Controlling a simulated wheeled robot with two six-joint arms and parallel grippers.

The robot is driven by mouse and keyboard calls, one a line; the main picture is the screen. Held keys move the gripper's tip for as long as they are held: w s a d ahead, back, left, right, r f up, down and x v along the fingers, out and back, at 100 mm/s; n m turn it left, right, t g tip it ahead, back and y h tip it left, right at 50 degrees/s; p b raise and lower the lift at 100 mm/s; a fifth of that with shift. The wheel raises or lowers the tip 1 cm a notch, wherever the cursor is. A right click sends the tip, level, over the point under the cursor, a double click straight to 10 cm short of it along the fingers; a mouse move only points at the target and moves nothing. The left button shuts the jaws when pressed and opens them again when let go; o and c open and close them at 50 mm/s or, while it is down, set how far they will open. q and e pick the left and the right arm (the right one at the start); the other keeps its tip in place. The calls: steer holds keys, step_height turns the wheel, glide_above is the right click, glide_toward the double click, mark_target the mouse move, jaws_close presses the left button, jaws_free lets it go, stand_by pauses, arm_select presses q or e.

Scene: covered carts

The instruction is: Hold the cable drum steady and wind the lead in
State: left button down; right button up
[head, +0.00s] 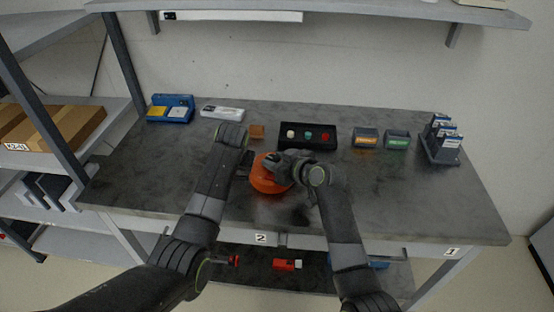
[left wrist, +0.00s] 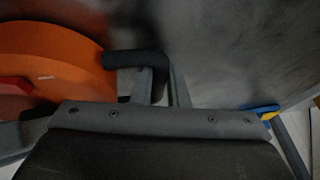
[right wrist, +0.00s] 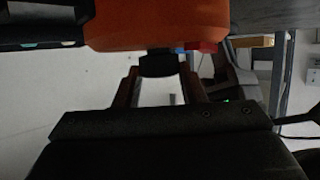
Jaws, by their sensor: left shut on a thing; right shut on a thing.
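The orange cable drum (head: 266,182) stands on the grey bench near its front middle. It shows at the left of the left wrist view (left wrist: 55,52) and at the top of the right wrist view (right wrist: 155,20). My left gripper (head: 245,165) is at the drum's left side, shut on a dark bent handle (left wrist: 132,60) beside the drum. My right gripper (head: 282,161) is over the drum, shut on a short black knob (right wrist: 158,65) that sticks out from it. I cannot make out the lead; my arms and grippers hide part of the drum.
A blue holder (head: 171,120) and white box (head: 222,113) are at back left. Two small bins (head: 366,138) and a dark rack (head: 440,155) stand right. The front right bench is clear.

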steer(key=shift+s+a+f+m+t+h, duration=0.1)
steer(key=shift+m+t+h, duration=0.3)
steer(key=shift+m+h, duration=0.25)
steer(key=o, duration=1)
step_height(320, 180, up, 10)
